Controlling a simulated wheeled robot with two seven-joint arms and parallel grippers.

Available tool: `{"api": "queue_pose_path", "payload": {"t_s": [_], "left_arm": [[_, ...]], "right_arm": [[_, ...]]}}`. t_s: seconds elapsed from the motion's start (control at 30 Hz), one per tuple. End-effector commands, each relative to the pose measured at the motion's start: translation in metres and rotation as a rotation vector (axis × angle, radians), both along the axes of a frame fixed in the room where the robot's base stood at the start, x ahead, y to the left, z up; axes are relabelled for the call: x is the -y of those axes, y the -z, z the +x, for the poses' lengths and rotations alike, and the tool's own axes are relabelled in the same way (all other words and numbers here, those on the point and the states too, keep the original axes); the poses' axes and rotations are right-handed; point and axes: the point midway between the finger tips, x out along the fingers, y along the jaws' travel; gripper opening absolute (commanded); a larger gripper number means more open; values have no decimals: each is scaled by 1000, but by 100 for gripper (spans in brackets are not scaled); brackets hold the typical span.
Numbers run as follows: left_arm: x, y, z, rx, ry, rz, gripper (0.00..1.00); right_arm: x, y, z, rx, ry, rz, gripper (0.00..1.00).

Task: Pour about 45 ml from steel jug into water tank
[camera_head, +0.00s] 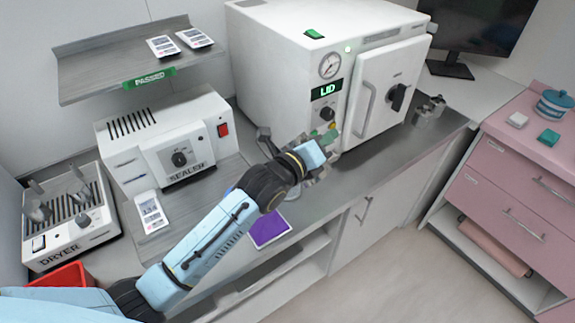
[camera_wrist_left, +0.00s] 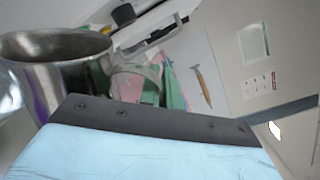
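A steel jug (camera_wrist_left: 62,85) shows large at the left of the left wrist view, with its round rim open and a purple tint on its wall. My left gripper (camera_head: 325,150) is over the counter in front of the white steriliser. Its fingers are small and crowded in the head view, and its housing blocks the lower part of the wrist view. I cannot tell whether it grips the jug. The jug is not clearly visible in the head view. The white steriliser (camera_head: 290,60) has a lit "LID" display and a green piece on top. No water tank is clearly identifiable. My right gripper is out of view.
The sealer (camera_head: 150,130) and dryer (camera_head: 60,240) stand left on the counter. A purple mat (camera_head: 268,230) lies near the front edge. A shelf (camera_head: 100,75) hangs above the sealer. Metal pieces (camera_head: 430,110) stand right of the steriliser; a pink cabinet (camera_head: 510,190) is further right.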

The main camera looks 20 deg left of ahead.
Motion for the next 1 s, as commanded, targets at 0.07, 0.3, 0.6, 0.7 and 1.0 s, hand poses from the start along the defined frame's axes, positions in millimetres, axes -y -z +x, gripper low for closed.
{"api": "queue_pose_path", "payload": {"t_s": [0.07,0.3,0.6,0.7,1.0], "left_arm": [[-2,-1,1,-13,1,-37,0],[-8,-1,4,-48,1,-112,0],[-12,-1,6,-72,1,-162,0],[-13,-2,6,-79,0,-175,0],[-18,-7,9,-100,1,-222,0]], "right_arm": [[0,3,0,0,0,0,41],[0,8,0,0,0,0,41],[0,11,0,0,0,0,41],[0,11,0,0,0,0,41],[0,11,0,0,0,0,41]]}}
